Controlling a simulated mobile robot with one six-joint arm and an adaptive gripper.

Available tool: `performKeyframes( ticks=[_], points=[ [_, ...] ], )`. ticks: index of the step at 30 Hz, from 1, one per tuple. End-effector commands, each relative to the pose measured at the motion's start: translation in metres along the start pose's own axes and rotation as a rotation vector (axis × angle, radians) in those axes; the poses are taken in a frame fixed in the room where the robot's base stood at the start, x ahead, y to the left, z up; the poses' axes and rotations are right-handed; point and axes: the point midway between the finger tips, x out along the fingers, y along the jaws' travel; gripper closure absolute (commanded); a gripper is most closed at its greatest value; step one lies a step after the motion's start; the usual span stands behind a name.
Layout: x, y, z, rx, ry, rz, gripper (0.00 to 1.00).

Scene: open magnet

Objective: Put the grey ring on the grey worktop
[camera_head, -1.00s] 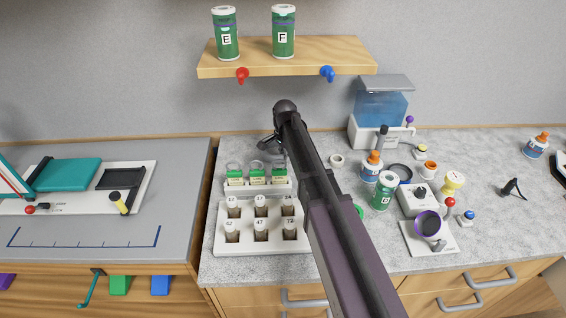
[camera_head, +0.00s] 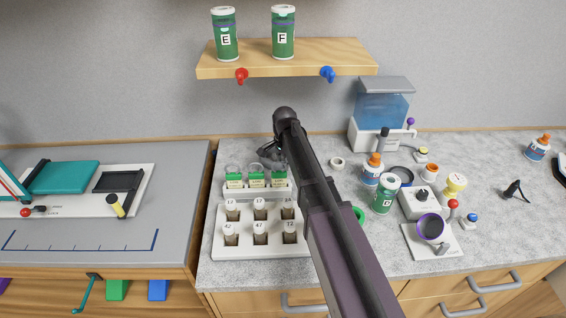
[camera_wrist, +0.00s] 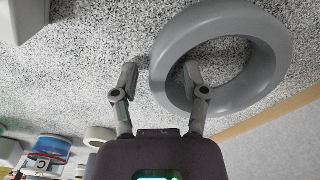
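In the wrist view a thick, smooth grey ring (camera_wrist: 262,95) lies close in front of my gripper (camera_wrist: 160,75), above or on the speckled worktop. My gripper is open. Its right finger overlaps the ring's opening and its left finger is outside the ring, with a gap to the ring's wall. In the head view my gripper (camera_head: 270,154) is low near the back of the speckled grey worktop (camera_head: 320,148), partly hidden by my arm; the ring cannot be made out clearly there. A plain grey worktop (camera_head: 180,165) is at the left.
A vial rack (camera_head: 262,251) and green-labelled jars (camera_head: 256,181) stand just in front of my gripper. A small whitish ring (camera_head: 337,162) lies to the right, with bottles and a water tank (camera_head: 380,110) beyond. A wooden shelf (camera_head: 335,57) hangs above.

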Motion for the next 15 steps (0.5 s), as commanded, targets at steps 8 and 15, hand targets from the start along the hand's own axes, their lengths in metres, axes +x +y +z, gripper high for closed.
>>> performKeyframes(
  ticks=[8, 15],
  points=[
    [-0.0007, -0.0001, 0.0003, 0.0, 0.0, 0.0, 0.42],
    [-0.0086, -0.0003, 0.0004, -0.001, 0.0, 0.0, 0.42]
  ],
)
